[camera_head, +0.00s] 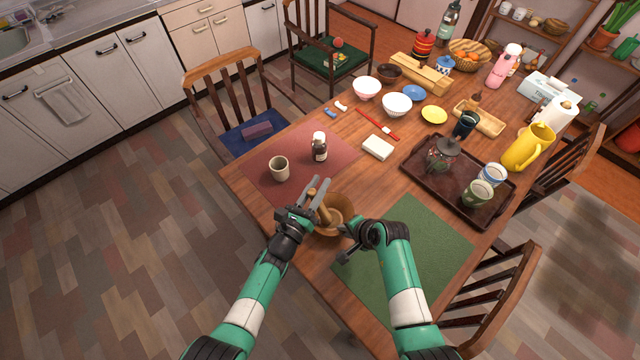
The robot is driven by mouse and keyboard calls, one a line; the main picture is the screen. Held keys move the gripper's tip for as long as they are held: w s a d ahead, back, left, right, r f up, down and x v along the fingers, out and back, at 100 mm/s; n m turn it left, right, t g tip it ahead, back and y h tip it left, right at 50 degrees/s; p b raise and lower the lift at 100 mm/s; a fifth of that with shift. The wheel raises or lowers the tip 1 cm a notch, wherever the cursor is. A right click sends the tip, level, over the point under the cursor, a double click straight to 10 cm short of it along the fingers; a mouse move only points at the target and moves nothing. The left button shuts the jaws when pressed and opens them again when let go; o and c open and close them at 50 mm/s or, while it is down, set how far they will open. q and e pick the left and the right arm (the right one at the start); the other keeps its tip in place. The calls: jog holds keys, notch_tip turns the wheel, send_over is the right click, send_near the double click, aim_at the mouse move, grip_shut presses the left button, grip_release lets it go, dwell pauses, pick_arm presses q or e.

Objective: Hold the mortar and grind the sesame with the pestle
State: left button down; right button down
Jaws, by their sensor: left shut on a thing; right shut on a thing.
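The mortar (344,211), a brown bowl, stands on the wooden table near its front edge, between the two placemats. The wooden pestle (323,212) stands tilted inside it. My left gripper (318,187) is over the bowl's left side and appears shut on the pestle; its fingers point away from me. My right gripper (345,243) is at the bowl's near right side and appears shut on the mortar's rim. The arms partly hide the bowl. I cannot make out the sesame.
A green placemat (425,250) lies right, partly under my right arm. A dark tray (420,157) with cups is farther right.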

pick_arm(q)
jog(key=shift+d, duration=0.9)
pick_arm(e)
jog(key=c, duration=0.9)
grip_release()
jog(key=shift+r, duration=0.1)
jog(key=v, duration=1.2)
pick_arm(q)
jog(key=shift+r, duration=0.1)
